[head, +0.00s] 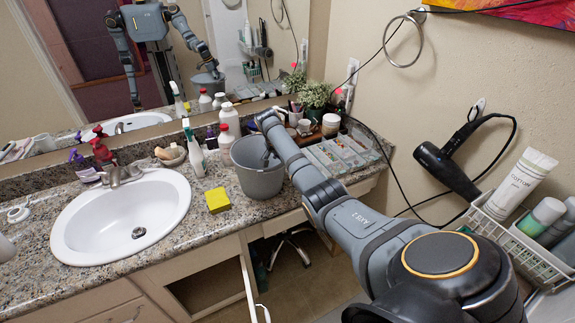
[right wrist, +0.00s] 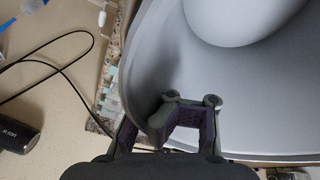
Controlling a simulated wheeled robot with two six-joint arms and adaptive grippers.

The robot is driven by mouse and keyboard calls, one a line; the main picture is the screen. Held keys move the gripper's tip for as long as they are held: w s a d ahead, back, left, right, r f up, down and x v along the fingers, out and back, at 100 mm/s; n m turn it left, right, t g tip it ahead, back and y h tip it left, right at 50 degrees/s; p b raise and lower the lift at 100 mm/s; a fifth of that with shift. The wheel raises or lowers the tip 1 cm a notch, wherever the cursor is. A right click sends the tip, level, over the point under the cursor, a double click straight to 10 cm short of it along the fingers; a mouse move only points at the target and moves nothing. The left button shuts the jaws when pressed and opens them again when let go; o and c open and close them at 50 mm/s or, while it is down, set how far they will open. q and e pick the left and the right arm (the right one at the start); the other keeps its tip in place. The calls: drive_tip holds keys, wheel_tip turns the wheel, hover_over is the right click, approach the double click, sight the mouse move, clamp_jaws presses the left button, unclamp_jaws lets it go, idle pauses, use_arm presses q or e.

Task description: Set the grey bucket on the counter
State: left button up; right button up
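The grey bucket (head: 258,180) is upright at the counter (head: 218,238), right of the sink. I cannot tell for sure whether its base touches the counter. My right arm reaches in from the right, and my right gripper (head: 266,143) is at the bucket's rim. In the right wrist view the gripper (right wrist: 155,128) has one finger inside the bucket (right wrist: 255,85) and one outside, closed on its wall. The outer fingertip is hidden behind the wall. My left gripper is not directly in view; only a small reflection of that arm shows in the mirror.
The sink (head: 125,215) is further left. An open drawer or door (head: 248,285) is below.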

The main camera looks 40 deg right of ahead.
drive_tip(key=o, duration=0.7)
drive_tip(key=shift+o, duration=0.2)
drive_tip(key=shift+r, duration=0.15)
drive_tip(key=b+v, duration=0.1)
drive_tip(key=v, duration=1.1)
